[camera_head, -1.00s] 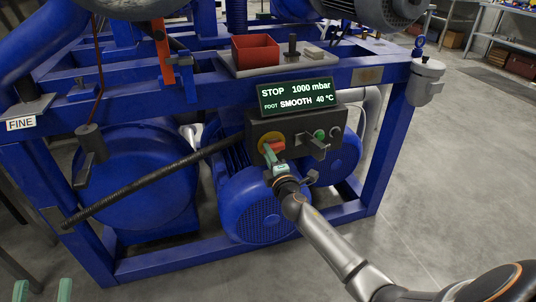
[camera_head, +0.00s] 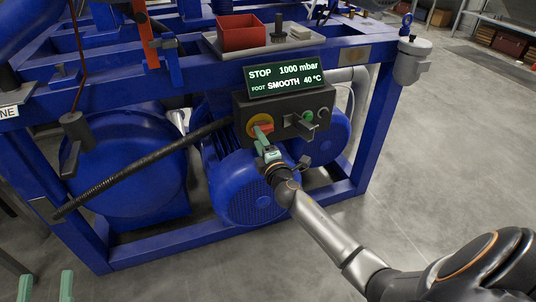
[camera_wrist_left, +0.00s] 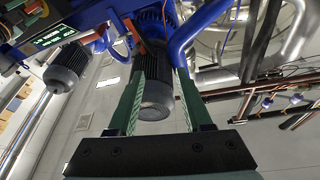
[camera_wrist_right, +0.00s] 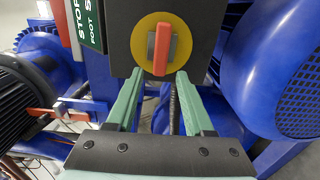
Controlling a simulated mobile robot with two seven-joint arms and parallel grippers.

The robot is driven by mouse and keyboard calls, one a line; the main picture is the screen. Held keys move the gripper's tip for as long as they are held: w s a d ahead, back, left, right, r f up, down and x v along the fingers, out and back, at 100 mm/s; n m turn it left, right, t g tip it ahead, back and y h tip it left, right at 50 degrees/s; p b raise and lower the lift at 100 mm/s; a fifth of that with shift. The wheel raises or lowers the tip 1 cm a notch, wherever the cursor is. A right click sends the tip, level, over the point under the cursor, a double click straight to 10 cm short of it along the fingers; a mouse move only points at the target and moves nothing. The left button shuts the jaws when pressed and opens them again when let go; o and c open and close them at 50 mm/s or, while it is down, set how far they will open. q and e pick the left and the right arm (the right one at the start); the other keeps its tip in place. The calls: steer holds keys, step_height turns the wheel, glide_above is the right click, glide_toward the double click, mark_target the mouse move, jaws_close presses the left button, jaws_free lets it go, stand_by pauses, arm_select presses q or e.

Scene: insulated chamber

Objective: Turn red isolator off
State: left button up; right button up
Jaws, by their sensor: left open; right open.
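The red isolator is a red handle on a yellow round plate (camera_head: 254,121) at the left of a dark control box (camera_head: 283,112). In the right wrist view the red handle (camera_wrist_right: 162,48) stands upright in the picture, centred on the yellow plate. My right gripper (camera_head: 263,140) is just in front of the isolator. Its green fingers (camera_wrist_right: 160,78) are open, spread below the plate in the right wrist view, with nothing held between them. My left gripper (camera_head: 46,285) is open and empty at the bottom left, far from the box; its fingers also show in the left wrist view (camera_wrist_left: 158,82).
A display (camera_head: 287,76) above the box reads STOP, 1000 mbar, SMOOTH, 40 °C. A green button (camera_head: 308,117) and a lever switch (camera_head: 301,127) sit right of the isolator. Blue frame bars (camera_head: 372,140) and motors surround the box. Open grey floor (camera_head: 440,170) lies to the right.

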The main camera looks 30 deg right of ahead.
arm_select(q)
steer(key=shift+w+a+f+n+g+y+p, duration=0.15)
steer(key=shift+f+n+g+y, duration=0.15)
steer(key=shift+f, duration=0.65)
steer(key=shift+w+f+n+g+y+p, duration=0.1)
steer(key=shift+f+n+g+y, duration=0.2)
steer(key=shift+f, duration=0.6)
steer(key=shift+w+a+f+n+g+y+p, duration=0.1)
steer(key=shift+w+f+n+g+y+p, duration=0.2)
steer(key=shift+f, duration=0.65)
arm_select(e)
steer(key=v, duration=1)
steer(key=shift+s, duration=0.25)
arm_select(q)
steer(key=shift+s, duration=0.15)
arm_select(e)
steer(key=shift+a, duration=0.1)
